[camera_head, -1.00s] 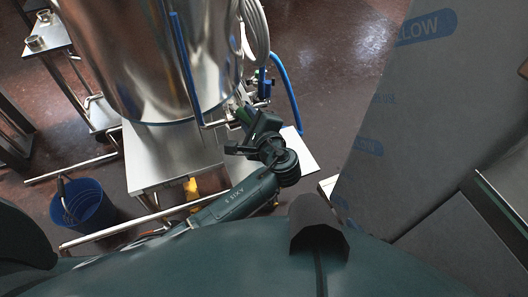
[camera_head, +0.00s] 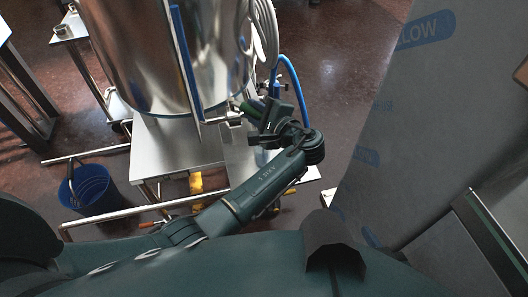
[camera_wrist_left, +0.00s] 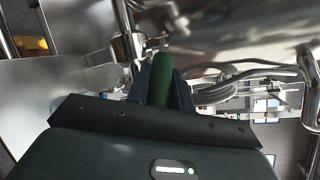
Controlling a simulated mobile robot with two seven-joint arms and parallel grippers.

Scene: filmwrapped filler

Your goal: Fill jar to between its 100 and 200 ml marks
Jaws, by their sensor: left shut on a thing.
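My left gripper (camera_head: 264,110) is at the lower right of the big steel tank (camera_head: 165,60), beside its outlet fittings. It is shut on a green handle-like cylinder (camera_wrist_left: 162,80), which stands between the fingers in the left wrist view; the green also shows in the head view (camera_head: 252,105). What the green part belongs to cannot be made out. A small vessel (camera_head: 60,30), perhaps the jar, stands on a side table at the upper left; its marks and contents are too small to read. My right gripper is not in view.
A blue bucket (camera_head: 88,190) stands on the floor at the left. A steel stand (camera_head: 165,150) carries the tank, with pipe rails in front. A blue hose (camera_head: 293,80) curves beside my gripper. A large film-wrapped grey block (camera_head: 400,130) fills the right.

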